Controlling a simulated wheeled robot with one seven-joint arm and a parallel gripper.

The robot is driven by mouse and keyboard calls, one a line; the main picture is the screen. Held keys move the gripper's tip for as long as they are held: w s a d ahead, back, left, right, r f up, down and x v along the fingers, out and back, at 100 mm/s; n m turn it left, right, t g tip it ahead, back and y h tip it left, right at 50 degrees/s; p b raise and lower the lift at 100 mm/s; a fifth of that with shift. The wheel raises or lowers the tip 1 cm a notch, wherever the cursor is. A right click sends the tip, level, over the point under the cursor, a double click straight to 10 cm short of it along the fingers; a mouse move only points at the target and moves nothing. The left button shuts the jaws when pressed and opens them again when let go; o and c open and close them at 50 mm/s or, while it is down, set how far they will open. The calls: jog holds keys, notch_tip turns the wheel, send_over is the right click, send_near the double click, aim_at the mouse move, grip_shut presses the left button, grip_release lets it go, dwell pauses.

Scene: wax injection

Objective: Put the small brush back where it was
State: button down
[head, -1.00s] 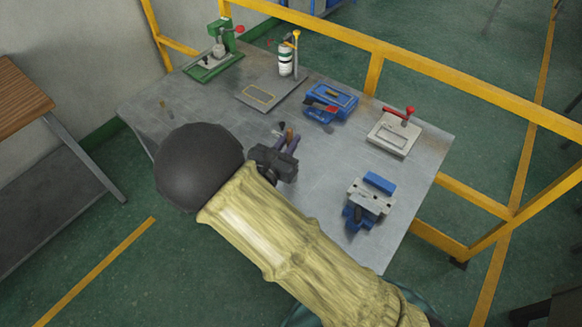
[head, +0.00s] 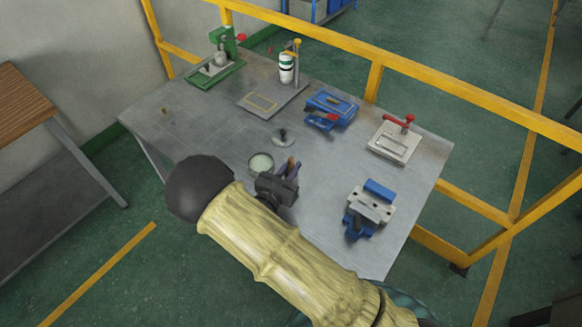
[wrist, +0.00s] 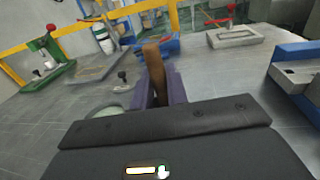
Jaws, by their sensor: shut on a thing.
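The small brush shows as a brown wooden handle (wrist: 154,72) standing upright in the wrist view; its bristle end is hidden. My gripper (wrist: 160,98) is shut on it with purple fingers on either side. In the head view my gripper (head: 286,170) is over the near middle of the grey table (head: 225,125), beside an open round tin (head: 261,162) with pale contents. Whether the brush touches the table cannot be told.
A round knobbed lid (head: 283,138) lies behind the tin. The table's left part is mostly bare.

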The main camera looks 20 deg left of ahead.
jog(key=shift+f, duration=0.15)
jog(key=c, duration=1.4)
grip_release()
jog(key=b+v, duration=0.3)
jog(key=v, duration=0.9)
jog(key=shift+s+d, duration=0.1)
jog(key=shift+s, duration=0.05)
